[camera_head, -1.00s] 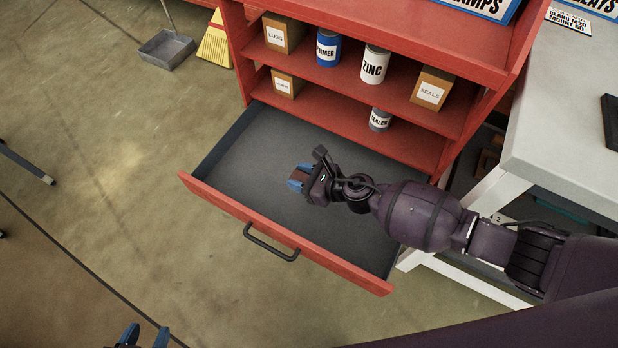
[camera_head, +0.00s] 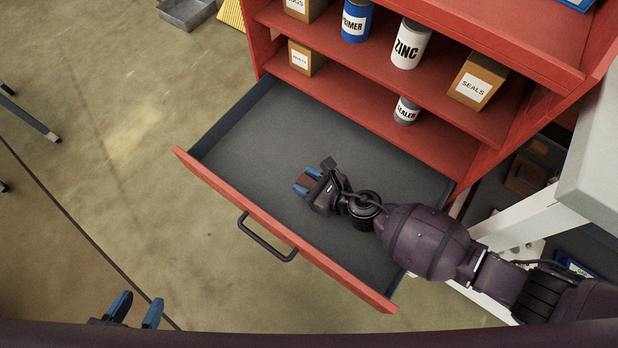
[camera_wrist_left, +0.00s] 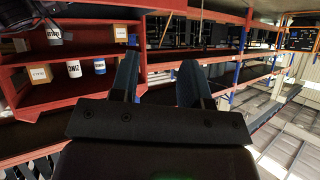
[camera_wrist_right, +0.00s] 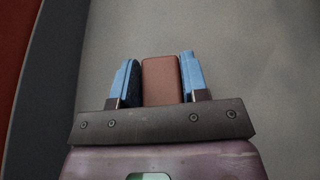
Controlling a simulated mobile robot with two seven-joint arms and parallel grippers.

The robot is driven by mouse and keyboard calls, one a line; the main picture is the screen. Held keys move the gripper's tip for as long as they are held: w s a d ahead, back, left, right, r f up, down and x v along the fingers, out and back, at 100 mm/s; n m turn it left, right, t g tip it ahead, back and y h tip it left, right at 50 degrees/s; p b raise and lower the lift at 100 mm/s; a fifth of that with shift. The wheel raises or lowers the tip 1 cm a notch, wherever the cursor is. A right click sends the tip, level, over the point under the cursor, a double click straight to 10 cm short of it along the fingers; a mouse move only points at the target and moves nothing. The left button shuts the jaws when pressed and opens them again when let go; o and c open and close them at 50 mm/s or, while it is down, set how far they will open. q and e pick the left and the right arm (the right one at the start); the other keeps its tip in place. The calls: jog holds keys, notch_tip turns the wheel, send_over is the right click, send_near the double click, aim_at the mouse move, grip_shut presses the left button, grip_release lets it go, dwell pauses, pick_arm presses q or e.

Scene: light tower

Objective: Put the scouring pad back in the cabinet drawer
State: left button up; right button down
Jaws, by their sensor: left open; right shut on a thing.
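The scouring pad (camera_wrist_right: 161,80) is a reddish-brown block between the blue fingers of my right gripper (camera_wrist_right: 159,82). In the head view my right gripper (camera_head: 308,184) is shut on the pad over the open cabinet drawer (camera_head: 262,132). The drawer has a red front with a dark handle and a grey, empty-looking floor. I cannot tell whether the pad touches the drawer floor. My left gripper (camera_head: 135,308) is open and empty at the lower left, outside the drawer; its two fingers also show in the left wrist view (camera_wrist_left: 158,82).
The red cabinet shelves (camera_head: 380,125) behind the drawer hold cans and boxes, including a ZINC can (camera_head: 409,45) and a SEALS box (camera_head: 474,82). A white-legged table (camera_head: 590,165) stands at the right.

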jog(key=shift+f, duration=0.2)
jog(key=c, duration=0.6)
grip_release()
jog(key=shift+r, duration=0.25)
jog(key=shift+s+d+r, duration=0.1)
jog(key=shift+d, duration=0.15)
pick_arm(q)
jog(key=shift+d+r+g+p, duration=0.15)
jog(key=shift+g+p, duration=0.35)
jog(key=shift+p, duration=0.55)
pick_arm(e)
jog(key=v, duration=1.1)
jog(key=shift+s+d+r, duration=0.1)
jog(key=shift+d, duration=0.05)
